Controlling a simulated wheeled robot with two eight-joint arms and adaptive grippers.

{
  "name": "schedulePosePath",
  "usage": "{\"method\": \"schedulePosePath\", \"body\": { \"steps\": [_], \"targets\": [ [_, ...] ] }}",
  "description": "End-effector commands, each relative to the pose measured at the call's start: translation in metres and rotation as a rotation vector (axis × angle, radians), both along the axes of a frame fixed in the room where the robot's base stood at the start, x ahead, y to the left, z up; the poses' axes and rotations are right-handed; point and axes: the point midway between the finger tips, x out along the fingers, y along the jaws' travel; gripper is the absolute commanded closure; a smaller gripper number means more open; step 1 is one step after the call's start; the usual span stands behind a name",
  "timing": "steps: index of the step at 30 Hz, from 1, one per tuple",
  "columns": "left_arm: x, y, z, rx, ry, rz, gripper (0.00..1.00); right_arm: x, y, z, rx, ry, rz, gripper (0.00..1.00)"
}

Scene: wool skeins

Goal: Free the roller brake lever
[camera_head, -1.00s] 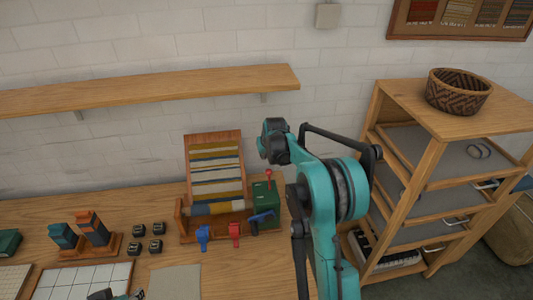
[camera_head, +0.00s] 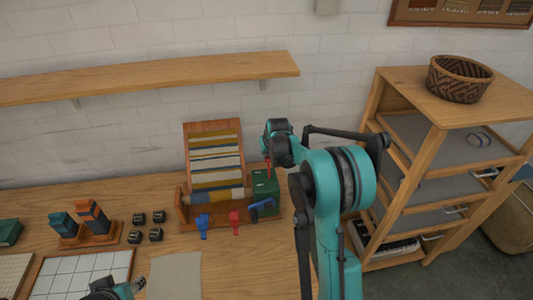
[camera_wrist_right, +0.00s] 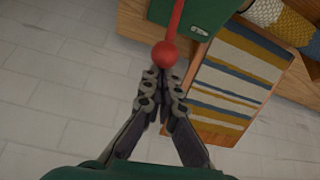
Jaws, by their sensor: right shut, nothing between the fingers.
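The loom-like roller frame (camera_head: 183,205) stands on the table with striped cloth (camera_head: 214,163) on its sloping board. A green box (camera_head: 264,186) is at its right end, with a red lever (camera_head: 268,168) rising from it. In the right wrist view the lever's round red knob (camera_wrist_right: 165,53) is just beyond the fingertips of my right gripper (camera_wrist_right: 160,72). The gripper is shut and empty; whether it touches the knob I cannot tell. In the head view my right wrist hides part of the lever. My left gripper (camera_head: 128,288) shows only partly at the bottom edge.
A dark blue handle (camera_head: 262,208), a red clamp (camera_head: 234,220) and a blue clamp (camera_head: 203,226) are at the frame's front. Several small black blocks (camera_head: 156,235) lie to the left. A wooden drawer rack (camera_head: 428,170) stands right.

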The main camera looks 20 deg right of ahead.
Motion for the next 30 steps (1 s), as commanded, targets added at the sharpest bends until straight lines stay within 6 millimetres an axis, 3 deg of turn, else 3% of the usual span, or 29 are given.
{"method": "schedulePosePath", "body": {
  "steps": [20,30],
  "targets": [
    [0.0,0.0,-0.019,0.0,0.0,0.0,0.6,-0.016,0.004,0.003,-0.038,-0.145,0.0,1.0],
    [0.0,0.0,-0.06,0.0,0.0,0.0,0.6,-0.045,0.012,0.002,-0.106,-0.408,0.001,1.0]
  ]
}}
